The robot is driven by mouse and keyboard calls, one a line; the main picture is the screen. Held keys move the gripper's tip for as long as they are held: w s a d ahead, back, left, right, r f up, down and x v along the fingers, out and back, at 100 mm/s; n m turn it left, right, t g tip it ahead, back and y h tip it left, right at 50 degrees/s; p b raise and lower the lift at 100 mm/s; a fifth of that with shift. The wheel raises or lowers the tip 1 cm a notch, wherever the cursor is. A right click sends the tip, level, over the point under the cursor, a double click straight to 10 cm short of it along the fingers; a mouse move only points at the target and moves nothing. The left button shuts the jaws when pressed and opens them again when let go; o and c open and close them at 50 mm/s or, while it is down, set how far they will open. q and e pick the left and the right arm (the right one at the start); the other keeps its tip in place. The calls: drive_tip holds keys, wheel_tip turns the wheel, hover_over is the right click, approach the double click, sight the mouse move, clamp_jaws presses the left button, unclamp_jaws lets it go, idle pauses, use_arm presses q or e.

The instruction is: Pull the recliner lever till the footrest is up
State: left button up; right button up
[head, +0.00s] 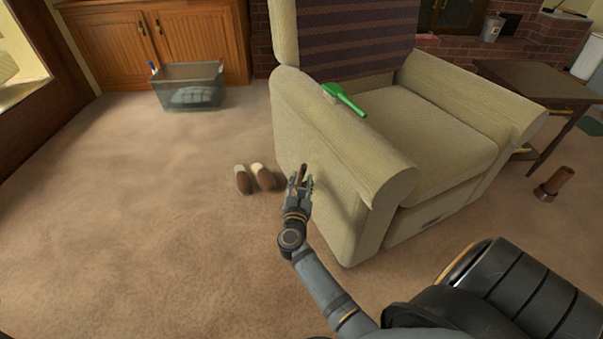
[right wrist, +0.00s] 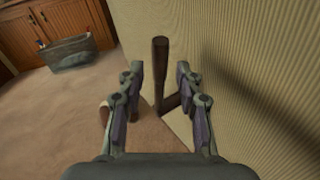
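The beige recliner (head: 345,145) stands with its left side toward my right arm. Its footrest panel (head: 432,218) is folded down flush at the front. The dark brown lever (right wrist: 160,72) stands upright on the recliner's side in the right wrist view; its top also shows in the head view (head: 303,171). My right gripper (head: 302,180) is at the lever. In the right wrist view its two fingers (right wrist: 159,78) are apart, with the lever between them in the picture and a gap on each side. My left gripper is not in view.
Brown slippers (head: 254,179) lie on the carpet left of the recliner. A grey bin (head: 188,94) stands by the wooden cabinet (head: 165,45). A green object (head: 345,99) lies on the armrest. A side table (head: 540,82) stands at right. The carpet at left is clear.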

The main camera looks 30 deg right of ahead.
sight(302, 174)
drive_tip(key=x, duration=0.5)
drive_tip(key=shift+b, duration=0.4)
clamp_jaws()
